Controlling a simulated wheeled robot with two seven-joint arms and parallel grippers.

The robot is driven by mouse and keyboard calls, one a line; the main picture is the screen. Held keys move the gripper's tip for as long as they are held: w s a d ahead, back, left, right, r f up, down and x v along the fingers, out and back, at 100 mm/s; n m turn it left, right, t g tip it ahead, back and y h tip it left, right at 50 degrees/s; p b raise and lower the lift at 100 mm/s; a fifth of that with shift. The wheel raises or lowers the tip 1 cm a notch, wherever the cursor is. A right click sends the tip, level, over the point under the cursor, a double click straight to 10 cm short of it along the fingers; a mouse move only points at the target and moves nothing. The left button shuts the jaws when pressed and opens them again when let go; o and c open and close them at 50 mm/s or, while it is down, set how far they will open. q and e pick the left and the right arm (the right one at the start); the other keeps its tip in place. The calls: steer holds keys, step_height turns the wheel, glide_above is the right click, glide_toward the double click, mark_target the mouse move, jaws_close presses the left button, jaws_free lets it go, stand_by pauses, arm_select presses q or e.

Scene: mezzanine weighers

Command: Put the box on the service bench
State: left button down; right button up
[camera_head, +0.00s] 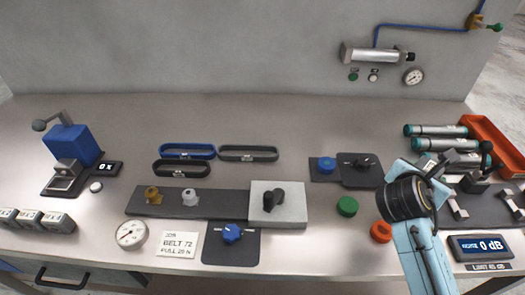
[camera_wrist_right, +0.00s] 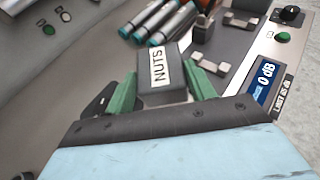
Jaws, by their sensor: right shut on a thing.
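My right gripper (camera_head: 437,167) is over the right part of the service bench (camera_head: 300,115), a grey metal-topped bench. In the right wrist view its two green fingers are shut on a dark grey box (camera_wrist_right: 182,92) with a white label reading NUTS. The box sits between the fingers with its labelled face showing. In the head view the gripper and wrist largely hide the box, and its height over the bench is hard to judge. My left gripper is not in view.
A green knob (camera_head: 347,206) and red knob (camera_head: 381,231) stand left of the gripper. The back middle is bare.

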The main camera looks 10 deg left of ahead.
steer(key=m+g+h, duration=0.1)
steer(key=d+m+g+h, duration=0.1)
steer(key=shift+w+d+m+b, duration=0.15)
steer(key=shift+w+m+b, duration=0.15)
steer(key=shift+w+m, duration=0.1)
steer(key=shift+d+m+g+h, duration=0.15)
steer(key=shift+m+g+h, duration=0.45)
steer(key=shift+m+g, duration=0.45)
steer(key=shift+s+a+m+g+h+b, duration=0.25)
steer(key=shift+m+g+h+b, duration=0.3)
steer(key=shift+g, duration=0.4)
steer(key=shift+s+a+r+m+g, duration=0.2)
steer(key=shift+a+m+g, duration=0.15)
steer(key=shift+m+g, duration=0.25)
steer(key=shift+s+a+r+m+g, duration=0.15)
steer(key=shift+a+m+g, duration=0.2)
steer(key=shift+m+g, duration=0.2)
steer(key=shift+s+a+m+g+h, duration=0.25)
steer(key=shift+a+m+g, duration=0.1)
steer(key=shift+g, duration=0.1)
